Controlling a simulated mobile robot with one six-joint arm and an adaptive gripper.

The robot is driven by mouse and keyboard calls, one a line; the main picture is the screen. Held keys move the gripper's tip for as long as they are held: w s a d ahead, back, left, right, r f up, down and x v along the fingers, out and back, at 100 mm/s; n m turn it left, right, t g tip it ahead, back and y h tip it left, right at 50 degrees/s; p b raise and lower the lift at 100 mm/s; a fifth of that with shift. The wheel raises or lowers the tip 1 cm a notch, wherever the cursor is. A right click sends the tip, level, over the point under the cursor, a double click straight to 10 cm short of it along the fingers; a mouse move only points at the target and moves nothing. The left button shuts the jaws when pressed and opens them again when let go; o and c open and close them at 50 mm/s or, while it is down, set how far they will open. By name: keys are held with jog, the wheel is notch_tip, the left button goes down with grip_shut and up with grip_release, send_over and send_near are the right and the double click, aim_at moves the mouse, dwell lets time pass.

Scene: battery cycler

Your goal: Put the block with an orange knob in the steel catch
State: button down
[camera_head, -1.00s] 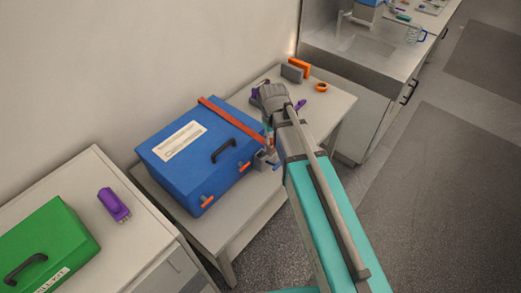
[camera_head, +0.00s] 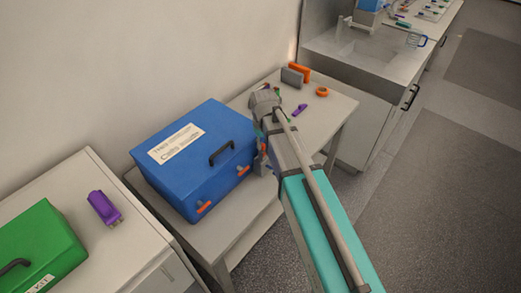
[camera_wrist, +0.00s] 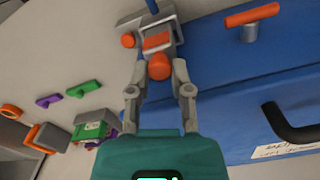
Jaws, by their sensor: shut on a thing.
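My gripper (camera_wrist: 160,80) is shut on the orange knob (camera_wrist: 159,66) of a grey block, with one finger on each side in the wrist view. The block's grey body, with an orange patch (camera_wrist: 157,41), lies just beyond the fingertips, beside the blue box (camera_wrist: 225,60). Grey parts (camera_wrist: 160,12) show past the block, but I cannot tell which is the steel catch or whether the block touches it. In the head view my gripper is at the right end of the blue box (camera_head: 190,160), and my arm partly hides the block.
The blue box has a black handle (camera_head: 222,152) and orange T-handles (camera_wrist: 252,15). A green case (camera_head: 40,245) and purple device (camera_head: 104,208) are at left.

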jog(key=shift+w+a+f+b, duration=0.3)
jog(key=shift+w+f+b, duration=0.05)
jog(key=shift+f+b, duration=1.65)
jog(key=shift+f, duration=0.05)
jog(key=shift+f, duration=0.1)
jog(key=c, duration=0.5)
grip_release()
jog(key=shift+c, duration=0.2)
notch_tip(320, 180, up, 12)
jog(key=p, duration=1.2)
jog(key=shift+r, duration=0.2)
jog(key=shift+s+d, duration=0.1)
